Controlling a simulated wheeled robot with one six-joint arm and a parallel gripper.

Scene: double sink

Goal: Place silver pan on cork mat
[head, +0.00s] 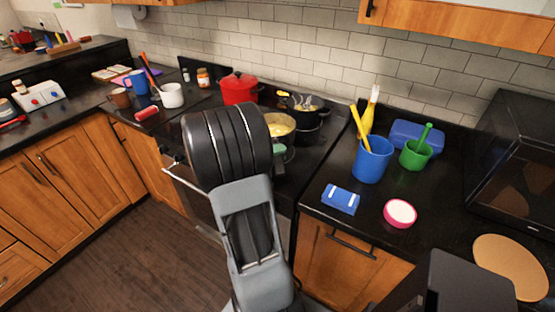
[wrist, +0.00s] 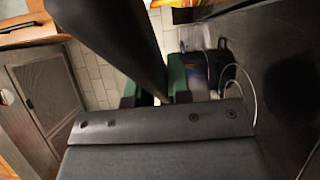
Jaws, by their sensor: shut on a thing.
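The silver pan (head: 281,127) holds yellow food and shows just right of my arm, over the front of the stove. My gripper (head: 283,153) is mostly hidden behind my arm, with a bit of green showing below the pan. In the wrist view my gripper (wrist: 154,88) has green fingertips shut on a long dark bar (wrist: 112,40), which looks like the pan's handle. I cannot tell whether the pan touches the stove. The cork mat (head: 510,267) is a round tan disc lying bare on the right counter.
A red pot (head: 239,88) and a dark pot (head: 303,112) stand behind on the stove. On the right counter are a blue utensil cup (head: 371,160), green mortar (head: 415,155), blue packet (head: 341,199) and pink-rimmed tin (head: 400,213). A black microwave (head: 515,165) stands behind the mat.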

